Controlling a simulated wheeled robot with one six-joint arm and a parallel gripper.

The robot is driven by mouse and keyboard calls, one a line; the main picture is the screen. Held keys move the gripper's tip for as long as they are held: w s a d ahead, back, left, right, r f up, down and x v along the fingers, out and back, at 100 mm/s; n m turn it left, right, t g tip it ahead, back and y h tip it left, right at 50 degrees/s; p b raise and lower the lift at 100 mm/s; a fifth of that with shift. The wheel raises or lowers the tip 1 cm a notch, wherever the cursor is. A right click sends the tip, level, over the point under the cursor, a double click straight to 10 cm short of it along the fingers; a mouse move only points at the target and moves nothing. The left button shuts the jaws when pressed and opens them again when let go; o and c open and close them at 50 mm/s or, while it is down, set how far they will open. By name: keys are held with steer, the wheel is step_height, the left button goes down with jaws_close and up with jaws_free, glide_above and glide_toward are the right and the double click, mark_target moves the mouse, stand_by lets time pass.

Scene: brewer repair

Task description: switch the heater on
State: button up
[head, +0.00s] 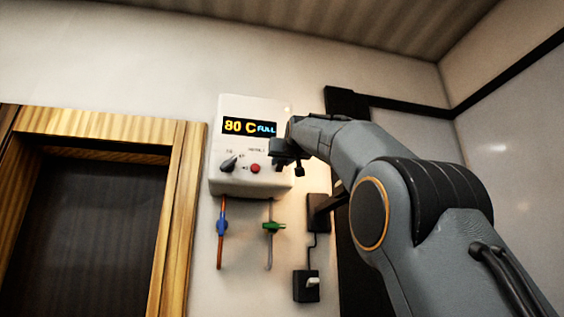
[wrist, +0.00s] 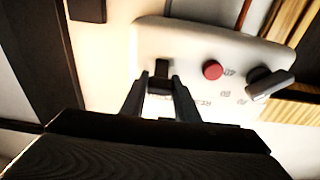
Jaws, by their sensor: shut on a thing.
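The heater (head: 238,110) is a white box on the wall, with a display reading "80 C FULL". It has a dark knob (head: 229,162) at its lower left and a red button (head: 255,168) to the right of that. My gripper (head: 285,163) is at the right part of its front face. In the wrist view, my gripper (wrist: 161,85) is shut on a small dark switch (wrist: 160,82) on the heater's face. The red button (wrist: 212,70) and the knob (wrist: 270,84) show beside it. The switch's position is hidden by my fingers.
Below the heater are a pipe with a blue valve (head: 222,224) and one with a green valve (head: 273,227). A black socket box with a plug (head: 307,285) is lower right. A wooden door frame (head: 178,220) stands left.

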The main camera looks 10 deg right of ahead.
mark_target(283, 160)
stand_by(0.3)
steer(key=o, duration=1)
steer(key=shift+o, duration=0.2)
steer(key=s+b, duration=0.1)
steer(key=s, duration=0.1)
steer(key=s+b, duration=0.3)
steer(key=s, duration=0.1)
steer(key=shift+s+f+b, duration=0.1)
steer(key=shift+f+b, duration=0.2)
steer(key=shift+f, duration=0.1)
steer(key=shift+s+b, duration=0.35)
steer(key=shift+s, duration=0.4)
